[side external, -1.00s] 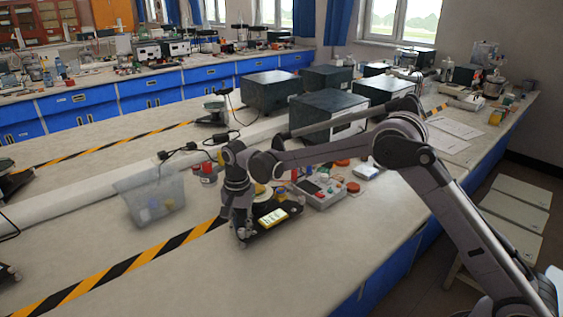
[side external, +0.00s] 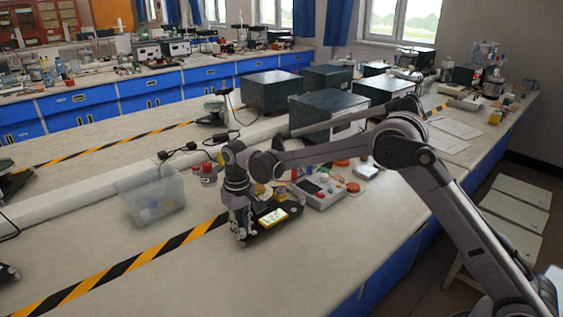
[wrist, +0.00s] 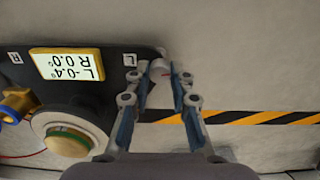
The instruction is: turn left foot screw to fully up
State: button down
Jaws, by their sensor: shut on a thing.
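A black base plate (wrist: 100,70) carries a yellow-framed display (wrist: 67,64) reading L -0.4° and R 0.0°. An "L" label (wrist: 130,60) marks the corner beside the left foot screw (wrist: 159,70), which has a pale round top with a small red mark. My gripper (wrist: 160,82) is shut on this screw, one finger on each side. In the side view my gripper (side external: 241,232) points down at the near left end of the plate, beside the display (side external: 273,217). The screw is hidden there.
A round green-and-yellow part (wrist: 68,142) and a brass fitting (wrist: 15,105) stand on the plate. A clear bin (side external: 150,195) is to the left, and a grey box with coloured parts (side external: 320,188) to the right.

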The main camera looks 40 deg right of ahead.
aim_at(242, 230)
jog(key=n, duration=0.5)
jog(key=shift+n, duration=2.6)
jog(key=c, duration=1.2)
grip_release()
jog(key=shift+o, duration=0.2)
jog(key=shift+r, duration=0.1)
notch_tip(242, 230, up, 12)
jog(key=shift+s, duration=0.1)
